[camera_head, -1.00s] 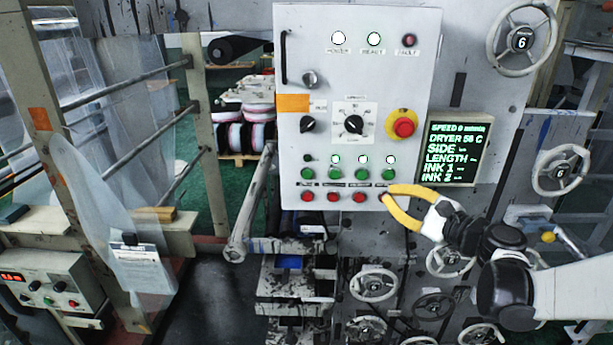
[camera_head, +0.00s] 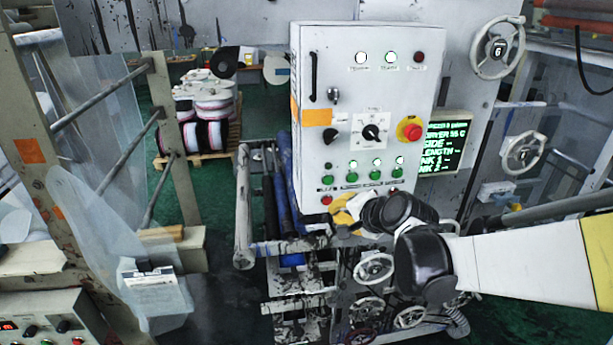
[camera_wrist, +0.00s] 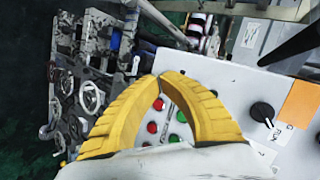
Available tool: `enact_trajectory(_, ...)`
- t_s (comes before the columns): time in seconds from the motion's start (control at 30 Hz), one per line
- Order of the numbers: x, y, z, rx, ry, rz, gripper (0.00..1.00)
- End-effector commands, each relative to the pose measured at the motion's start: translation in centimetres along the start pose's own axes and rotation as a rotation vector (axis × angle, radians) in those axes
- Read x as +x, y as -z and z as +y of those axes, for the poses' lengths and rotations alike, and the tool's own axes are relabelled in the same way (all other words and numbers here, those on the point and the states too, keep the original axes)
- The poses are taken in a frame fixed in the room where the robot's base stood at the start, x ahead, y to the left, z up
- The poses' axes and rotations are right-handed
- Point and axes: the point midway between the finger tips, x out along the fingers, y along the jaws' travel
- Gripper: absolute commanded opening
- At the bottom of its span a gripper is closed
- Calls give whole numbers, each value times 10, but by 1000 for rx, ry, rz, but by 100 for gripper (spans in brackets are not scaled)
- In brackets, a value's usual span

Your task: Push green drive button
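The control box (camera_head: 345,85) is a white panel with a row of green buttons (camera_head: 350,178) low on its face. Small lamps stand above them; the leftmost looks dark and the others lit. Their labels are too small to read, so I cannot tell which is the drive button. A red button (camera_head: 327,200) shows below the left green one; the other red buttons are hidden behind my arm. My gripper (camera_head: 338,204) has yellow fingers, shut and empty, at the panel's lower edge. In the wrist view, green buttons (camera_wrist: 181,117) and red buttons (camera_wrist: 152,127) show between the curved fingers (camera_wrist: 157,76). Contact is unclear.
A red emergency knob on a yellow ring (camera_head: 410,131) and a black selector (camera_head: 371,133) sit above the buttons. A display (camera_head: 450,140) is right of the box. Handwheels (camera_head: 374,268) lie below. A metal bar (camera_head: 243,200) stands at left.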

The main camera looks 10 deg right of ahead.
Motion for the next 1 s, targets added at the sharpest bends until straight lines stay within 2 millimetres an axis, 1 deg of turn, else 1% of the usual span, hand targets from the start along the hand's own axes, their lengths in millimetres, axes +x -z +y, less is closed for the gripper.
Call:
enact_trajectory(0.27,1,0,0,0,0,0,0)
enact_trajectory(0.43,7,3,-3,1,0,-1,0)
enact_trajectory(0.57,20,10,-10,0,0,-1,0)
enact_trajectory(0.8,47,25,-24,1,0,-1,0)
enact_trajectory(1.0,64,34,-33,2,0,-1,0)
